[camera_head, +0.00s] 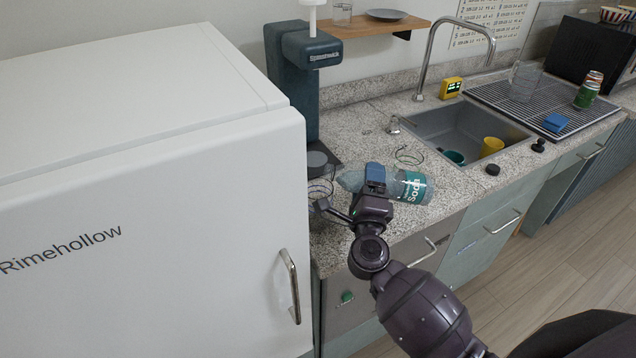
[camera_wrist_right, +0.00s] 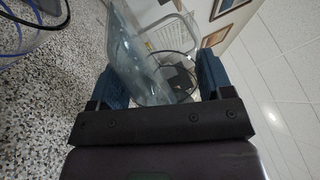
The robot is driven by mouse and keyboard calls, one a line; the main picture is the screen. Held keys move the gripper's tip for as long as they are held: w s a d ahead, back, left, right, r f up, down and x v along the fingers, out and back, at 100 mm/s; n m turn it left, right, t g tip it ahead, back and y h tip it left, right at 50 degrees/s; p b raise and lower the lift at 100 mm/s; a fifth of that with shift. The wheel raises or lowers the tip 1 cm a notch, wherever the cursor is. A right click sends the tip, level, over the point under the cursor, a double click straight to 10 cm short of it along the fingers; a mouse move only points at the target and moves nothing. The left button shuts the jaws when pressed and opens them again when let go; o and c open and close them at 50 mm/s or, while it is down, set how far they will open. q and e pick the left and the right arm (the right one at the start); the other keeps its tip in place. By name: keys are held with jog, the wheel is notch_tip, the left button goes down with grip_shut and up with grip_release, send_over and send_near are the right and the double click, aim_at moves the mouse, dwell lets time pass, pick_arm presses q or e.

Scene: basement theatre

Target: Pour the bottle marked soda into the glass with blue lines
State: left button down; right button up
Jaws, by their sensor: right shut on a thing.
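My right gripper (camera_head: 375,178) is shut on the clear bottle with a teal "Soda" label (camera_head: 413,187). It holds the bottle above the counter, lying nearly level, with its label end to the right and its narrower end to the left. The bottle also shows between the fingers (camera_wrist_right: 155,85) in the right wrist view. A clear glass with thin lines (camera_head: 320,188) stands on the counter just left of the bottle's narrow end. Blue lines on a glass (camera_wrist_right: 20,38) show at the wrist view's upper left. I cannot tell whether liquid flows. My left gripper is out of view.
A white fridge (camera_head: 150,200) stands close on the left. A dark drinks machine (camera_head: 300,75) is behind the lined glass. Another ringed clear glass (camera_head: 408,156) stands behind the bottle. A sink (camera_head: 440,125) and a drying mat (camera_head: 545,100) are further right.

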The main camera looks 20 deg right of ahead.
jog(key=shift+w+a+r+n+p, duration=0.1)
jog(key=shift+r+n+p, duration=0.55)
jog(key=shift+p, duration=0.3)
jog(key=shift+r+n+y+p, duration=0.45)
jog(key=shift+n+p, duration=0.5)
jog(key=shift+p, duration=0.45)
dwell(3.1)
